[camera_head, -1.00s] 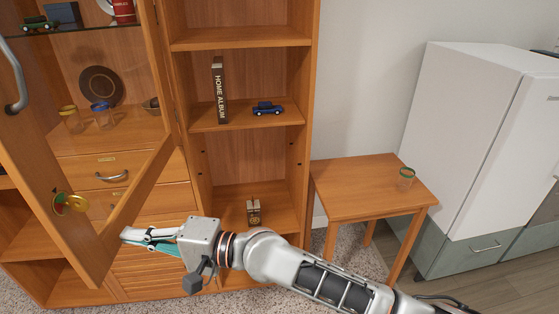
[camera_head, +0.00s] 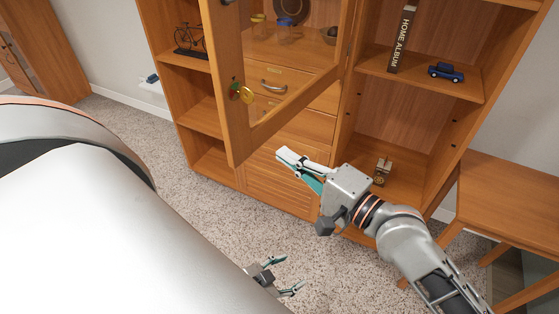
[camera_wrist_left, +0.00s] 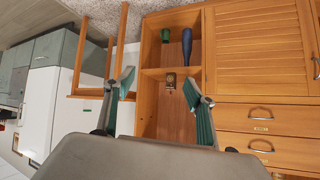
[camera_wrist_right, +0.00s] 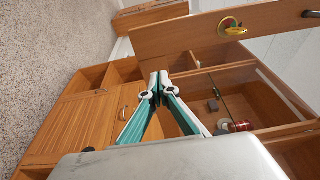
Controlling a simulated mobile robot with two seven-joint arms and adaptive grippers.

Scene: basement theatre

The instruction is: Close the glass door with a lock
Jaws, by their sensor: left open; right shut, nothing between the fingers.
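The glass door (camera_head: 222,95) has an orange wooden frame and stands open, swung out from the cabinet. Its gold lock with a key (camera_head: 240,92) is on the free-side post; both also show in the right wrist view, the frame (camera_wrist_right: 180,35) above my gripper and the lock (camera_wrist_right: 231,26) at the top. My right gripper (camera_head: 287,159) is shut and empty, just right of the door's lower corner; contact cannot be told. It shows in the right wrist view (camera_wrist_right: 160,84). My left gripper (camera_head: 284,274) is open and empty, low over the carpet, also seen in its wrist view (camera_wrist_left: 158,80).
The cabinet (camera_head: 310,125) has drawers and open shelves holding an album (camera_head: 403,40) and a blue toy car (camera_head: 446,72). A wooden table (camera_head: 510,195) stands at the right. Carpet (camera_head: 195,215) is clear before the cabinet.

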